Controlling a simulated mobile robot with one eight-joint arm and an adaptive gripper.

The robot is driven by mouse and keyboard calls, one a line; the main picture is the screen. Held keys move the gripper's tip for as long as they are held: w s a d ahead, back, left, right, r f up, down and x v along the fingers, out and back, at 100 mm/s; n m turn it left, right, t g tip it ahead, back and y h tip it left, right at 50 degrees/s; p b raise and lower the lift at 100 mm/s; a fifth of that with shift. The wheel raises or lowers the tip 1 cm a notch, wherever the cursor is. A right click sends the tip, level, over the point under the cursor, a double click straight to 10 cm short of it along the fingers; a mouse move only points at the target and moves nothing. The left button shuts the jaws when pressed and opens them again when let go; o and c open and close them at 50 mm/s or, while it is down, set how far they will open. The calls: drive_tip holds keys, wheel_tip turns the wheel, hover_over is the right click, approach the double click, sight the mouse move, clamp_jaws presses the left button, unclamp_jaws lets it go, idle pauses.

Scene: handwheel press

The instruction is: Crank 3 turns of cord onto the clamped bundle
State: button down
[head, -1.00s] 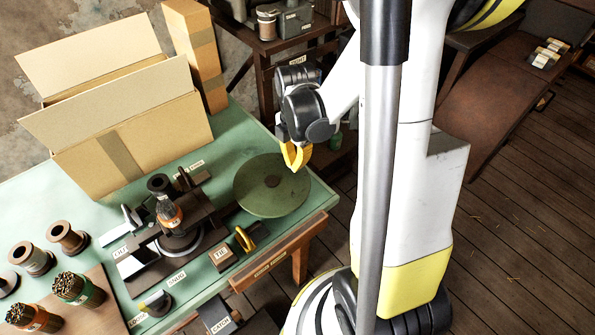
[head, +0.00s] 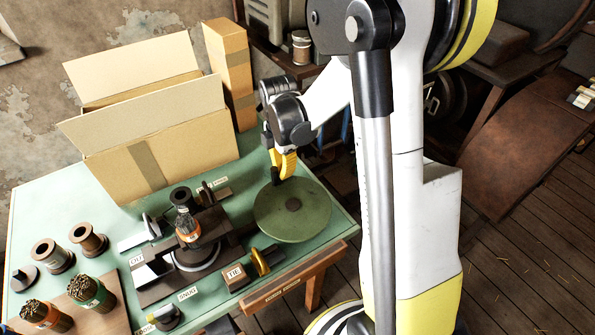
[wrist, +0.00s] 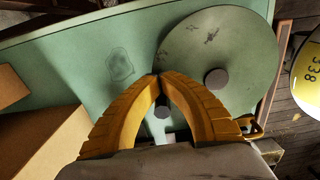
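The green disc-shaped handwheel (head: 305,222) lies flat at the right end of the bench; it also fills the upper right of the wrist view (wrist: 235,45). My gripper (head: 283,172) is at the wheel's back-left edge, pointing down. In the wrist view its yellow fingertips (wrist: 158,75) meet. I cannot tell whether the fingers hold the knob. The bundle (head: 188,226), with an orange band, stands upright in the dark clamp fixture (head: 157,285) left of the wheel.
An open cardboard box (head: 190,152) and a tall carton (head: 232,65) stand behind the fixture. A TIE block (head: 235,275) and yellow handle (head: 260,262) sit in front of the wheel. Spools (head: 52,258) and wire bundles (head: 92,292) stand at left.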

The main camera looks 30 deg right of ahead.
sight(260, 204)
drive_tip(key=a, duration=0.5)
drive_tip(key=shift+s+a+b, duration=0.25)
drive_tip(key=shift+a+b, duration=0.1)
drive_tip(key=s+a, duration=0.3)
drive_tip(key=shift+s+a+b, duration=0.3)
drive_tip(key=shift+a, duration=0.1)
drive_tip(key=shift+s, duration=0.15)
drive_tip(key=shift+w, duration=1.05)
drive_tip(key=shift+w+r+p, duration=0.1)
drive_tip(key=shift+r+p, duration=0.25)
drive_tip(key=shift+r, duration=0.2)
wheel_tip(260, 204, up, 7)
drive_tip(key=p, duration=0.5)
drive_tip(key=shift+a, duration=0.15)
